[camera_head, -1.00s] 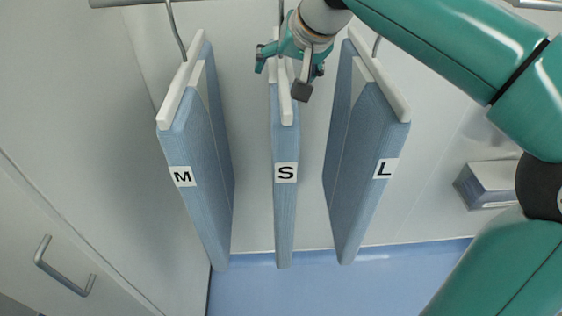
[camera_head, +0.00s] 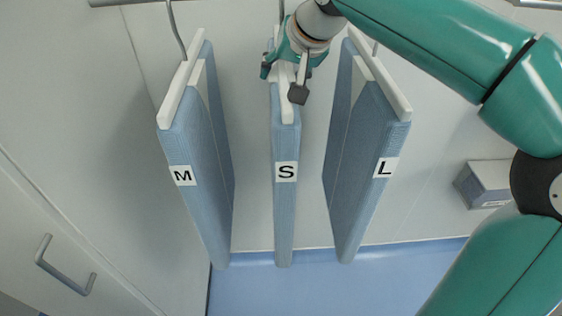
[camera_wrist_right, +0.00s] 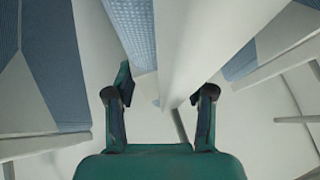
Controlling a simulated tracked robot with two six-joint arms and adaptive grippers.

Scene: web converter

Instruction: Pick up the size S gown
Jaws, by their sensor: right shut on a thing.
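The size S gown (camera_head: 284,220) is a folded blue gown with a white "S" label, hanging upright from a white hanger in the middle of the head view. My right gripper (camera_head: 284,78) comes down from above and is shut on the white hanger at the gown's top. In the right wrist view the white hanger bar (camera_wrist_right: 200,45) runs between the fingers of the right gripper (camera_wrist_right: 166,95), with blue cloth of the S gown (camera_wrist_right: 135,25) beside it. The gripper and wrist hide part of the hanger in the head view. My left gripper is not in view.
The M gown (camera_head: 205,190) hangs to the left and the L gown (camera_head: 365,180) to the right, each with a gap to the S gown. A grey rail (camera_head: 110,3) is at the top. A box (camera_head: 487,184) sits at the right; a door handle (camera_head: 62,268) is lower left.

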